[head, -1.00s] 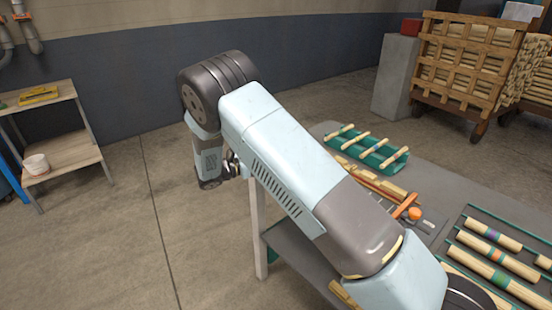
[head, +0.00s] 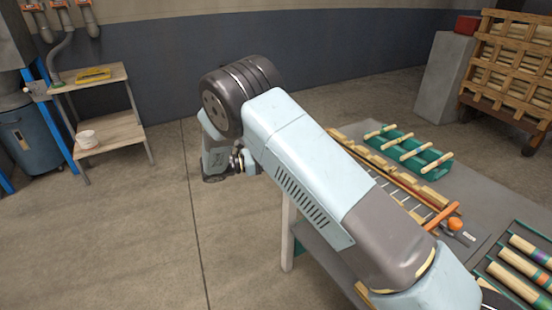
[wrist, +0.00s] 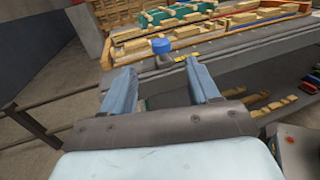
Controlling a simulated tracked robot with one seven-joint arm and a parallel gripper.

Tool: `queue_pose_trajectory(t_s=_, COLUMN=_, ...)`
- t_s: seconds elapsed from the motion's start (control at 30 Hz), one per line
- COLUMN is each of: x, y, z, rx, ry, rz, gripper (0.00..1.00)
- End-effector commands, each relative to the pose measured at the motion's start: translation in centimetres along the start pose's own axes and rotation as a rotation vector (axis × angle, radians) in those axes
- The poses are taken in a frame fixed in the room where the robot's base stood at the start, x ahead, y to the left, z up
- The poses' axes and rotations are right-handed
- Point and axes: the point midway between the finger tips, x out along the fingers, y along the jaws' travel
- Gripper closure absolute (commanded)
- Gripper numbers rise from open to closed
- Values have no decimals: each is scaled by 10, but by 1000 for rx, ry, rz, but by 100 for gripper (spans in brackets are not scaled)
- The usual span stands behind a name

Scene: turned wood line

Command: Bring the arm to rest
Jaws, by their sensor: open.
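My arm reaches across the head view from the lower right, and its end bends down beside the workbench (head: 478,208). My gripper (wrist: 165,82) shows in the wrist view with its two pale blue fingers spread apart and nothing between them. Beyond the fingertips lie the bench edge and a blue round-topped thing (wrist: 161,46) on it, which does not sit between the fingers.
A green tray (head: 440,172) with several turned wood pieces sits on the bench. A slatted wood cart (head: 505,75) stands at the back right. Floor left of the bench is clear.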

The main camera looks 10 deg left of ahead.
Motion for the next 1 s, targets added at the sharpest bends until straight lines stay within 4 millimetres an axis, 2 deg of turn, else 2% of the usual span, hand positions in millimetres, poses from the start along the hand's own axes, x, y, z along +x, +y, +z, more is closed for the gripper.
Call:
queue_pose_trajectory(t_s=0.17, x=9, y=-2, z=8, rx=13, ry=20, rz=-19, gripper=40)
queue_pose_trajectory(t_s=0.37, x=48, y=-16, z=45, rx=85, ry=135, rz=-111, gripper=40)
queue_pose_trajectory(t_s=0.7, x=121, y=-66, z=114, rx=272, ry=377, rz=-310, gripper=40)
queue_pose_trajectory(t_s=1.0, x=170, y=-124, z=165, rx=470, ry=567, rz=-479, gripper=40)
